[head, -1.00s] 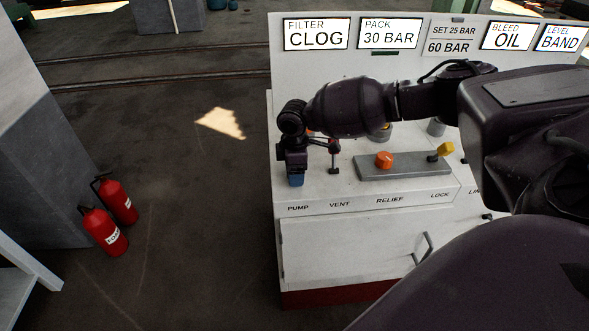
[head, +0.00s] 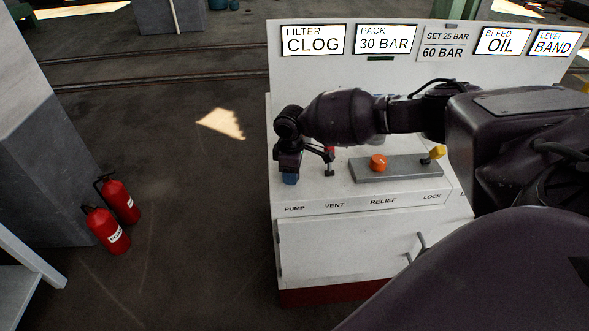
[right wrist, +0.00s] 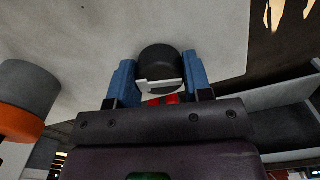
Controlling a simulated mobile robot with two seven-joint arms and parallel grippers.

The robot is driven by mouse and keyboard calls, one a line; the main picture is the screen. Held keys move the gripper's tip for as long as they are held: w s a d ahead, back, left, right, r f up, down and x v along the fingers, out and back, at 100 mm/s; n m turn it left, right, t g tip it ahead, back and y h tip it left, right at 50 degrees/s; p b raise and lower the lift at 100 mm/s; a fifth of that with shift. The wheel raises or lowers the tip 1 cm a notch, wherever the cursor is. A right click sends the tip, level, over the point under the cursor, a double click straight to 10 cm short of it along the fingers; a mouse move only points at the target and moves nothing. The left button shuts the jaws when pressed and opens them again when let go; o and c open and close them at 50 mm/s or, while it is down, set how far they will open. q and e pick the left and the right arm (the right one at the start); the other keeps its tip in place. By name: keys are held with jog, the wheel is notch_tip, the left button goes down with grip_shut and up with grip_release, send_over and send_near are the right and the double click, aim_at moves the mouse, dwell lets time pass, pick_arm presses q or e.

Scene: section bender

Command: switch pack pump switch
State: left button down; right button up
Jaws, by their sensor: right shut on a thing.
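The white console (head: 345,250) carries the labels PUMP, VENT, RELIEF and LOCK along its front edge. My right gripper (head: 290,179) points down just behind the PUMP label. In the right wrist view its blue fingers (right wrist: 160,78) stand on both sides of a black round pump switch (right wrist: 159,60) with a white pointer bar, and are shut on it. The gripper hides this switch in the head view. The PACK display (head: 385,40) reads 30 BAR. My left gripper is not in view.
Right of my gripper stand the vent lever (head: 329,168), an orange relief knob (head: 378,162) on a grey plate (head: 400,172), and a yellow lock handle (head: 437,152). Other displays read CLOG, OIL and BAND. Two red extinguishers (head: 107,230) stand on the floor at left.

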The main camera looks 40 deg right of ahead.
jog(key=m+p, duration=0.2)
jog(key=m, duration=0.1)
jog(key=shift+r, duration=0.3)
jog(key=m+p, duration=0.3)
jog(key=m, duration=0.1)
jog(key=shift+f, duration=0.1)
jog(key=shift+f+m+p, duration=0.1)
jog(key=shift+m+p, duration=0.4)
jog(key=shift+p, duration=0.2)
pick_arm(q)
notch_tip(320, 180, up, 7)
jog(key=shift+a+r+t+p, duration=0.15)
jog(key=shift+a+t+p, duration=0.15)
jog(key=shift+p, duration=0.1)
pick_arm(e)
jog(key=shift+f+m, duration=0.1)
jog(key=shift+m, duration=0.5)
jog(key=o, duration=0.9)
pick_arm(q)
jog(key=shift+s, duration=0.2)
